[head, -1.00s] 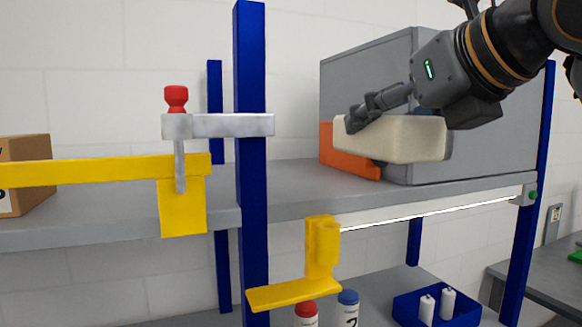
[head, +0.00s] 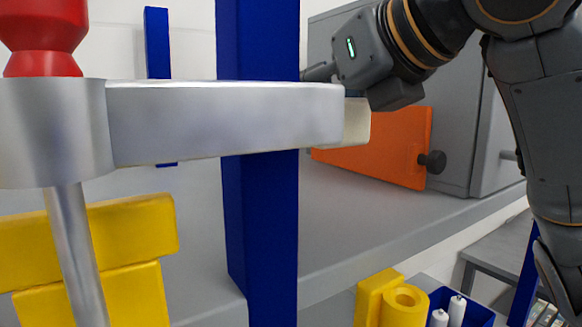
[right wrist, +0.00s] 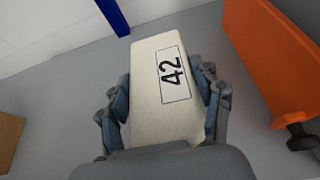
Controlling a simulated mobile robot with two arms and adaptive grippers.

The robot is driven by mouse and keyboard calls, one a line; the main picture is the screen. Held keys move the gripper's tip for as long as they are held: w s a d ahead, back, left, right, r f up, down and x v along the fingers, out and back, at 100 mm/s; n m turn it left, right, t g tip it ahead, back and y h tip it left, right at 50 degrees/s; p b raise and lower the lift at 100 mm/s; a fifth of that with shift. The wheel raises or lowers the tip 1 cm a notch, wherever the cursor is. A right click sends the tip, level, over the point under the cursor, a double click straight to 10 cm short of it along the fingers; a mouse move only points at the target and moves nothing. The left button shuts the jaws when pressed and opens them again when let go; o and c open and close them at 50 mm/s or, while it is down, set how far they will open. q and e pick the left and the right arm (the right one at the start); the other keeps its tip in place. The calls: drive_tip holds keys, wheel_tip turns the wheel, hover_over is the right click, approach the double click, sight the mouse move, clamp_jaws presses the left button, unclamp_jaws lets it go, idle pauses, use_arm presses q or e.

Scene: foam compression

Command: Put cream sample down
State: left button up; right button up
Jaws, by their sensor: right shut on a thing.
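The cream sample (right wrist: 145,60) is a pale block with a white label reading 42. In the right wrist view my right gripper (right wrist: 160,95) is shut on it, with a finger against each long side. In the head view only one end of the cream sample (head: 357,122) shows. My left gripper is not in view.
A silver clamp (head: 220,120) with a red knob and a blue post (head: 262,220) stand close in front. An orange block (head: 395,150) with a dark knob is beside the grey cabinet (head: 460,110). A cardboard box (right wrist: 8,140) is at the wrist view's left. Bare shelf lies between.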

sight(316, 149)
drive_tip(key=s+f, duration=0.1)
drive_tip(key=d+f, duration=0.1)
drive_tip(key=f, duration=0.1)
drive_tip(key=shift+s+d+p, duration=0.15)
drive_tip(key=shift+s+p, duration=0.2)
drive_tip(key=shift+s, duration=0.05)
drive_tip(key=shift+w+a+f+p, duration=0.15)
drive_tip(key=shift+w+a+f, duration=0.1)
drive_tip(key=shift+f, duration=0.35)
drive_tip(key=shift+w+a+f+p, duration=0.15)
drive_tip(key=shift+w+a+f, duration=0.1)
drive_tip(key=shift+f, duration=0.35)
wheel_tip(316, 149, down, 2)
drive_tip(key=shift+w+f+p, duration=0.1)
drive_tip(key=shift+f+p, duration=0.05)
drive_tip(key=shift+p, duration=0.15)
drive_tip(key=shift+d, duration=0.2)
drive_tip(key=o, duration=0.8)
drive_tip(key=shift+a+f, duration=0.1)
drive_tip(key=shift+a, duration=0.05)
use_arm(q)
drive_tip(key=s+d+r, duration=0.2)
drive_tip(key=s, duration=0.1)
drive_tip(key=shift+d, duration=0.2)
